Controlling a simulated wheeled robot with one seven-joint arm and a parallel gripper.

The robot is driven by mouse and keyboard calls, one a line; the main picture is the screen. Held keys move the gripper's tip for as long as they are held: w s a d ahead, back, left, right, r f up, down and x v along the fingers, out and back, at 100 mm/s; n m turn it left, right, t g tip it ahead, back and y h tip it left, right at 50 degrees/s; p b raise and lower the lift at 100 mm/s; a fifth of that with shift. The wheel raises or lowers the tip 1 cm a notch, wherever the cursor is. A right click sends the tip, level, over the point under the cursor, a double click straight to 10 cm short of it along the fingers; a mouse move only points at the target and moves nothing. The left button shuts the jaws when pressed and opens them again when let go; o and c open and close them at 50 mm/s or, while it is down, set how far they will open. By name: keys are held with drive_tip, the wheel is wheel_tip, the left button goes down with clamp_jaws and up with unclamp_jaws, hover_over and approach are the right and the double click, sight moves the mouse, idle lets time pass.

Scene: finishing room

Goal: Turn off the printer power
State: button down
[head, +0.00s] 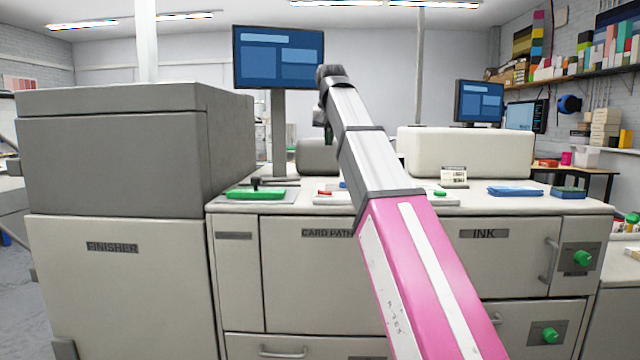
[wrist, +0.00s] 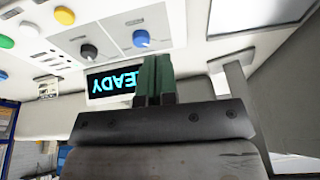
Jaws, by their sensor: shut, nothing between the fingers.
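The printer is a long pale machine with fronts marked CARD PATH (head: 300,270) and INK (head: 484,234). A lit display (wrist: 108,81) with cyan letters, partly covered by my fingers, appears to read READY. My gripper (wrist: 155,76) is shut and empty in front of the panel. In the head view its fingers are not clear. I cannot tell which control is the power.
The grey finisher (head: 120,290) stands at the left. A monitor (head: 279,57) rises behind my arm. A green-handled part (head: 256,194) and blue sheets (head: 515,190) lie on the printer top. Green knobs (head: 583,258) (head: 550,335) sit on its right front.

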drive_tip(key=shift+s+a+r+n, duration=0.1)
drive_tip(key=shift+s+a+n, duration=0.2)
drive_tip(key=shift+s+a, duration=0.3)
drive_tip(key=shift+w, duration=0.1)
approach(322, 191)
drive_tip(key=w+f, duration=0.2)
drive_tip(key=f, duration=0.1)
drive_tip(key=w+f, duration=0.1)
drive_tip(key=f, duration=0.1)
drive_tip(key=shift+w+a+f, duration=0.1)
drive_tip(key=shift+f, duration=0.65)
drive_tip(key=shift+a+f, duration=0.15)
drive_tip(key=shift+f, duration=0.2)
